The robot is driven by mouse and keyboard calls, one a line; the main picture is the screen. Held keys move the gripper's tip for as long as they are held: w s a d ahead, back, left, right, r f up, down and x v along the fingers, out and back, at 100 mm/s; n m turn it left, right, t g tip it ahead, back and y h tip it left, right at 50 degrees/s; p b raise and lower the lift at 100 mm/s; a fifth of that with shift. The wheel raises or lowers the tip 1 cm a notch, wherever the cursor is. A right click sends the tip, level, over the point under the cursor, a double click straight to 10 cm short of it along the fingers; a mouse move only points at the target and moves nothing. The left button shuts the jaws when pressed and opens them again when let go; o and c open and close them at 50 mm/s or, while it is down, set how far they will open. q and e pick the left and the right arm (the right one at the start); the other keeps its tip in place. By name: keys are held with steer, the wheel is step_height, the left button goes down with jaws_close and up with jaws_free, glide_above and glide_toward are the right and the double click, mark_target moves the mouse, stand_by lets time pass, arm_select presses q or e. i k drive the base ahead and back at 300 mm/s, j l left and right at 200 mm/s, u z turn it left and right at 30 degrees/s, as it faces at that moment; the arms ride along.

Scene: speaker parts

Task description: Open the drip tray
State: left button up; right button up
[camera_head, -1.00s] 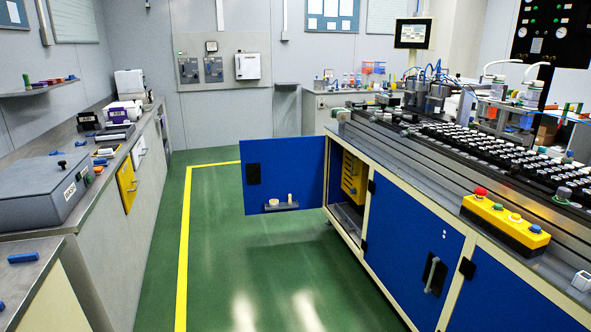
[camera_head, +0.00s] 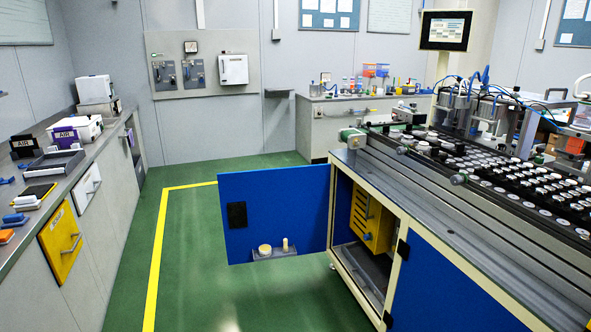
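No part is clearly recognisable as the drip tray. Under the machine bench a cabinet stands open, its blue door (camera_head: 275,213) swung out to the left. Inside are a yellow unit (camera_head: 366,219) with dark handles and, below it, a dark grey flat surface (camera_head: 372,268) at the cabinet's bottom. I cannot tell whether either is the drip tray. A small grey shelf (camera_head: 276,254) on the open door holds a round cream piece and a small upright cream peg. Neither of my grippers is in view.
The machine bench (camera_head: 460,215) with rows of parts fills the right. A left counter (camera_head: 62,178) has a yellow drawer front (camera_head: 61,245) and a white one (camera_head: 88,186). The green floor (camera_head: 190,285) between them is clear, apart from the open door jutting into it.

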mark_target(376, 271)
steer(key=i+j+z, duration=0.1)
steer(key=i+z, duration=0.3)
steer(key=i+j+z, duration=0.2)
steer(key=i+z, duration=0.2)
steer(key=i+j+z, duration=0.75)
